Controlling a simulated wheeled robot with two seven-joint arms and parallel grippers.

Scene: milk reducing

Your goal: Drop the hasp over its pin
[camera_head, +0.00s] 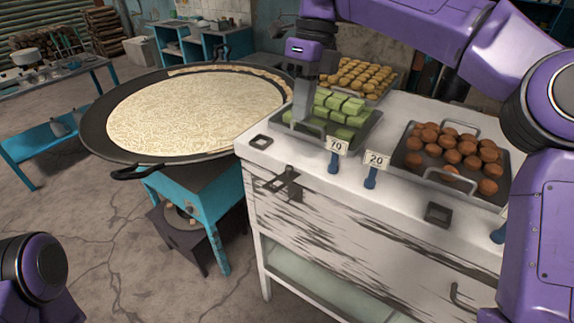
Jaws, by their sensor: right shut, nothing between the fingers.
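The hasp (284,180) is a small dark metal fitting on the upper left of the white cabinet's front, just under the counter edge. Its pin is too small to tell apart from it, so I cannot tell whether the hasp is over it. My right gripper (302,115) points down above the left part of the counter, by the tray of green sweets. It is shut and empty, above and behind the hasp and apart from it. Of my left arm, only a purple link shows at the lower left; its gripper is out of view.
The white cabinet (350,232) carries a tray of green sweets (340,104), a tray of brown balls (460,150) and a tray of golden sweets (358,77). Price tags on blue holders stand along the front edge. A wide pan (200,110) on a blue stand is at left.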

